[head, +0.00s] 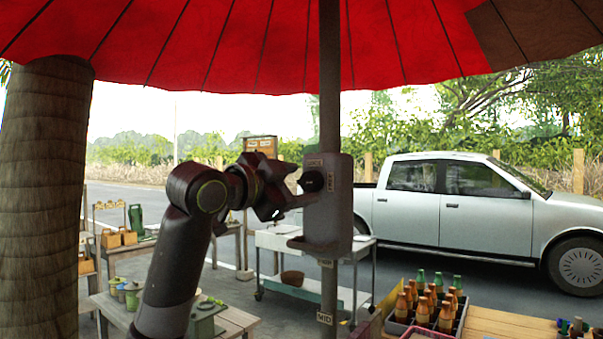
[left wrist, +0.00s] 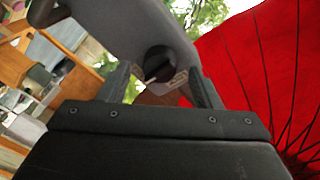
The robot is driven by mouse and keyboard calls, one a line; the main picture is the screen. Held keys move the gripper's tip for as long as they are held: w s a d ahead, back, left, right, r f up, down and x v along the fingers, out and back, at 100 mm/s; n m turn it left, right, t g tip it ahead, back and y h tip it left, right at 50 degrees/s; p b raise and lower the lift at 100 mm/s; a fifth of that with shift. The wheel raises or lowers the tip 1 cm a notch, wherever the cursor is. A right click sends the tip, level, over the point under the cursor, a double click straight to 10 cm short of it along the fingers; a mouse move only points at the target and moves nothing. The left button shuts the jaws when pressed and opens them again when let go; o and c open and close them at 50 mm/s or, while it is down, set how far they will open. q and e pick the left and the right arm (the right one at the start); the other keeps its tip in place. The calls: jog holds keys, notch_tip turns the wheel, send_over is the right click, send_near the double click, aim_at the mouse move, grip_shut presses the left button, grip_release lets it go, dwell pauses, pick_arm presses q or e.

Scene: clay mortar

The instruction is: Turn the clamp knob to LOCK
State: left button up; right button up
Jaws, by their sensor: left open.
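A grey clamp box (head: 330,205) is fixed around the dark umbrella pole. A round black clamp knob (head: 311,181) sits on its face, with one small tan label above it and another to its right; their lettering is too small to read surely. My left gripper (head: 290,190) is open just left of the knob. In the left wrist view the knob (left wrist: 158,64) shows between and beyond the two fingers of my gripper (left wrist: 161,88), with a pale slanted pointer line. I see no finger contact with it. My right gripper is not in view.
The pole (head: 329,90) rises to a red umbrella (head: 250,45). A "MID" label (head: 325,318) is low on the pole. A crate of bottles (head: 428,310) stands at lower right, and a white cart (head: 285,245) behind. A thick trunk (head: 45,200) is at left.

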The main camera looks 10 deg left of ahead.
pick_arm(q)
jog(key=shift+x, duration=0.8)
jog(key=shift+c, duration=0.5)
jog(key=c, duration=0.9)
